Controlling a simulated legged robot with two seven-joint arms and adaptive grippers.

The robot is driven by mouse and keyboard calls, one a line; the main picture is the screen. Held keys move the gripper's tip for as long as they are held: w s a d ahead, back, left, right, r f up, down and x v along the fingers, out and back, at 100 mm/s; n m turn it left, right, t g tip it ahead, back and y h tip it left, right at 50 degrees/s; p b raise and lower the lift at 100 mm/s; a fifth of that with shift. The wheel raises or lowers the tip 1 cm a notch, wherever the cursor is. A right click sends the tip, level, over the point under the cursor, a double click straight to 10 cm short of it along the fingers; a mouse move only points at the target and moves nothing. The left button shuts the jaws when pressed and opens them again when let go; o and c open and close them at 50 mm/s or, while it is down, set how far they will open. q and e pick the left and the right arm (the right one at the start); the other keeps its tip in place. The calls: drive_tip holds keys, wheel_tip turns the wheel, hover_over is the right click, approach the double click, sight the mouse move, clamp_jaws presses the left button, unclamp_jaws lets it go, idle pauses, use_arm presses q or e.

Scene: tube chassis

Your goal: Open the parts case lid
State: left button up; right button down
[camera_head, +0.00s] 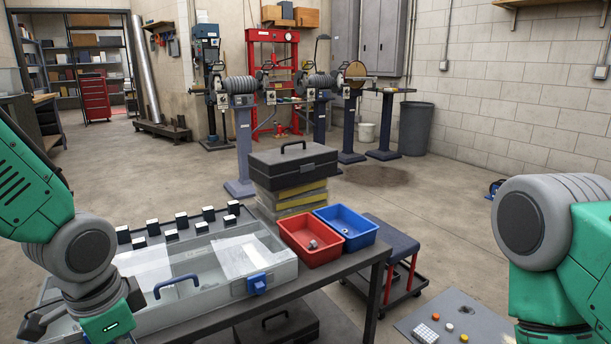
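The parts case (205,312) is a wide, shallow grey box on the dark table, with a clear lid (203,262) that appears to lie shut over it. Pale sheets show on or under the lid. A blue handle (177,286) and a blue latch (257,284) are on its front side. My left gripper (85,318) is over the left end of the case, partly hidden by its own wrist. I cannot tell its opening or whether it touches the case. My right arm comes in at the right edge, and its gripper is not in view.
A red bin (292,246) and a blue bin (352,240) holding small parts stand right of the case. Black-and-white blocks (181,220) line its back. A black toolbox (293,170) sits on yellow cases behind. A button panel (455,322) is at lower right.

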use_arm(q)
drive_tip(key=s+f+n+h, duration=0.1)
drive_tip(key=s+f+n, duration=0.3)
drive_tip(key=f, duration=0.5)
drive_tip(key=s+f+n, duration=0.1)
drive_tip(key=s+f, duration=0.4)
drive_tip(key=f, duration=0.4)
drive_tip(key=s+a+f+n+y, duration=0.1)
drive_tip(key=s+a+f+n, duration=0.25)
drive_tip(key=s+f, duration=0.6)
wheel_tip(320, 180, up, 14)
drive_tip(key=p, duration=1.2)
drive_tip(key=shift+s+d+g+p, duration=0.3)
drive_tip(key=shift+d, duration=0.1)
drive_tip(key=shift+w, duration=0.1)
